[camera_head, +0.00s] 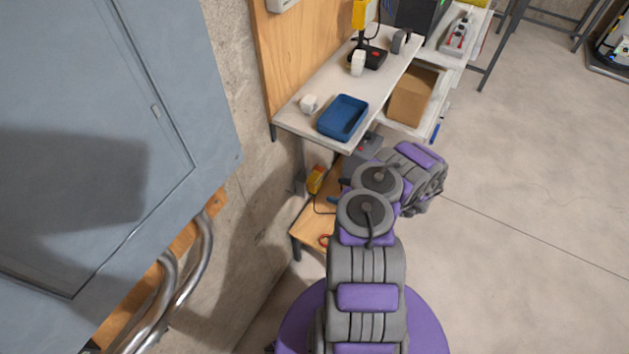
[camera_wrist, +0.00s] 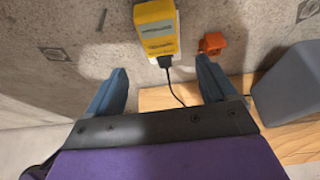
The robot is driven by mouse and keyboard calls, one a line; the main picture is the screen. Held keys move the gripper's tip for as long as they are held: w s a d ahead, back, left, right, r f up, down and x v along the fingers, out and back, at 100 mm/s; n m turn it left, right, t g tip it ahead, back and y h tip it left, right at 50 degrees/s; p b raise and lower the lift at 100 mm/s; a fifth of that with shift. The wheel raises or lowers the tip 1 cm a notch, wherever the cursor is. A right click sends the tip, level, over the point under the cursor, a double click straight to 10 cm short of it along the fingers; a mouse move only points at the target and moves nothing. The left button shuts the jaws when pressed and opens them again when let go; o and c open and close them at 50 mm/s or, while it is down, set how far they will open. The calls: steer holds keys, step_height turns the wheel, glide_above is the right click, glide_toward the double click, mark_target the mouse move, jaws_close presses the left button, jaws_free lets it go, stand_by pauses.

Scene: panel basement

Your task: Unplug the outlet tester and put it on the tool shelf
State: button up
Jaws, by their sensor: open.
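A yellow box-shaped device (camera_wrist: 157,28) with a black plug and cord below it is at the wall in the wrist view; it also shows yellow in the head view (camera_head: 316,179). A small orange block (camera_wrist: 212,43) is just right of it. I cannot tell for certain which is the outlet tester. My gripper (camera_wrist: 162,68) is open and empty, its two blue fingers spread below the yellow device, apart from it. A white shelf (camera_head: 290,116), possibly the tool shelf, holds a blue tray (camera_head: 342,117) in the head view.
A wooden lower shelf (camera_head: 309,232) lies under the white one. A grey rounded object (camera_wrist: 290,85) stands close to my right finger. A cardboard box (camera_head: 412,98) is on a white surface behind. A grey cabinet (camera_head: 90,130) fills the left; the floor at right is clear.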

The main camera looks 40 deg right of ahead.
steer(key=p+v, duration=0.1)
steer(key=v, duration=0.6)
steer(key=shift+p, duration=0.3)
steer(key=shift+o, duration=0.3)
steer(key=shift+s, duration=0.1)
